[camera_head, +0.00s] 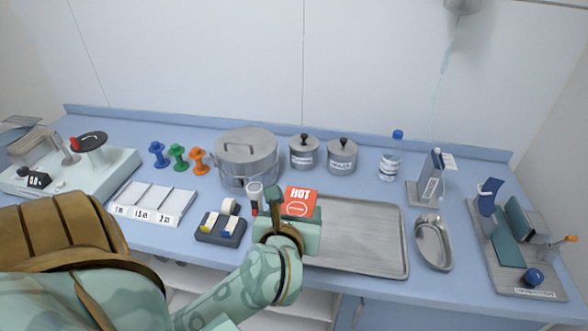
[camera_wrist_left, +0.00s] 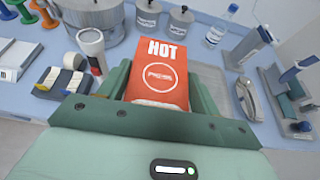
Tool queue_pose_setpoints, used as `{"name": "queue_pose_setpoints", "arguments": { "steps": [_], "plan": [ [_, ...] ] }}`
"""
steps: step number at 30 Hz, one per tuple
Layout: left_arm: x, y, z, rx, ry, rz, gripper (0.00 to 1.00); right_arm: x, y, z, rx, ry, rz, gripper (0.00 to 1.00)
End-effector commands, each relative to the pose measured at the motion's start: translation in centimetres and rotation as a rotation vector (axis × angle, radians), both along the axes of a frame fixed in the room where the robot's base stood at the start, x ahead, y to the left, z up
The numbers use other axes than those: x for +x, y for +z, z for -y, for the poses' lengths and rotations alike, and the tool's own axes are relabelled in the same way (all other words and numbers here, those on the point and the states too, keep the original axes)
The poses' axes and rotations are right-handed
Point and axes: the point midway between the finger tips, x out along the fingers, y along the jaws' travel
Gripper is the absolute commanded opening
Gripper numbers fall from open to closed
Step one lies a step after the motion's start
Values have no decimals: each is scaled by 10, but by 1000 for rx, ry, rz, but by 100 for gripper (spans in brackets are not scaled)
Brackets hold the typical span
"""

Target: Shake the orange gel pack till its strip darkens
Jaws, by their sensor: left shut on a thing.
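The orange gel pack (camera_head: 299,200) is upright with "HOT" printed on it. My left gripper (camera_head: 288,222) is shut on its lower part and holds it at the left end of the metal tray (camera_head: 385,238). In the left wrist view the pack (camera_wrist_left: 160,62) stands between the two green fingers of my left gripper (camera_wrist_left: 160,92). It bears a white ring with lettering too small to read for sure. I cannot make out a darkened strip on the face I see. My right gripper is in neither view.
A tape dispenser (camera_head: 222,229) and a white-topped cylinder (camera_head: 254,194) stand left of the pack. A large steel pot (camera_head: 247,160) and two lidded jars (camera_head: 342,156) are behind. A kidney dish (camera_head: 433,242) lies right of the tray. The tray's right part is bare.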

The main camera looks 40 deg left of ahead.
Motion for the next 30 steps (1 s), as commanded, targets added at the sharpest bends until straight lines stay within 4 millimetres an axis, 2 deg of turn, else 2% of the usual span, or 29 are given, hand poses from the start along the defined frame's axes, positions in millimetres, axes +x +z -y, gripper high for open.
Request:
{"name": "queue_pose_setpoints", "arguments": {
  "steps": [7, 8, 9, 10, 11, 12, 13, 14, 15, 16, 17, 18, 19, 20, 21, 22, 23, 24, 25, 26, 27, 28, 29, 30],
  "plan": [
    [0, 1, 0, 1, 0, 0, 33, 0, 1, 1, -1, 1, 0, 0],
    [0, -8, 0, 5, -1, -6, 33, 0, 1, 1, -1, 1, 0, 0],
    [-1, -32, -1, 10, -3, -17, 33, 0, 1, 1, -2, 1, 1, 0],
    [-1, -42, -1, 8, -2, -12, 33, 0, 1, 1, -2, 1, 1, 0],
    [1, -33, 0, 2, 0, 3, 33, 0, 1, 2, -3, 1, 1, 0],
    [2, -5, 0, -6, 3, 18, 33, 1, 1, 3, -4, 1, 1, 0],
    [1, 5, 0, -7, 2, 16, 33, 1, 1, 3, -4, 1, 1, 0],
    [0, -4, 0, 0, 0, 0, 33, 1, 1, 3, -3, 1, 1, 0],
    [-1, -32, -1, 9, -2, -17, 33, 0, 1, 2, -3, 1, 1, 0],
    [-1, -42, -1, 8, -1, -13, 33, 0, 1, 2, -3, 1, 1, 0],
    [1, -33, 0, 2, 0, 1, 33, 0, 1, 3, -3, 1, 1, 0],
    [2, -5, 0, -6, 3, 18, 33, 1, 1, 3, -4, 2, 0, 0],
    [1, 5, 0, -7, 2, 16, 33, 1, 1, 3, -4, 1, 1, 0],
    [0, -4, 0, 0, 1, 0, 33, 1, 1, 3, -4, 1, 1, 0],
    [-1, -31, -1, 9, -2, -17, 33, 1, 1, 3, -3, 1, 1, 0],
    [-1, -42, -1, 9, -2, -14, 33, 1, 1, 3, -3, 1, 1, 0],
    [1, -33, 0, 2, 0, 1, 33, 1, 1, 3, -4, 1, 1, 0],
    [2, -4, 0, -6, 3, 18, 33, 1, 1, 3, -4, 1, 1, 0],
    [1, 5, 0, -7, 2, 16, 33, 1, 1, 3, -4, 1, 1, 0],
    [0, -4, 0, 0, 1, 0, 33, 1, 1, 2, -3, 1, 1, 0],
    [-1, -31, -1, 9, -2, -17, 33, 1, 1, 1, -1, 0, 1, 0],
    [-1, -42, -1, 9, -2, -14, 33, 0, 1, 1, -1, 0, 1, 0],
    [1, -33, 0, 2, 0, 1, 33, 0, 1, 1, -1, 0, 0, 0],
    [2, -4, 0, -6, 3, 18, 33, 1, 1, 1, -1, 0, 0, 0]
  ]
}}
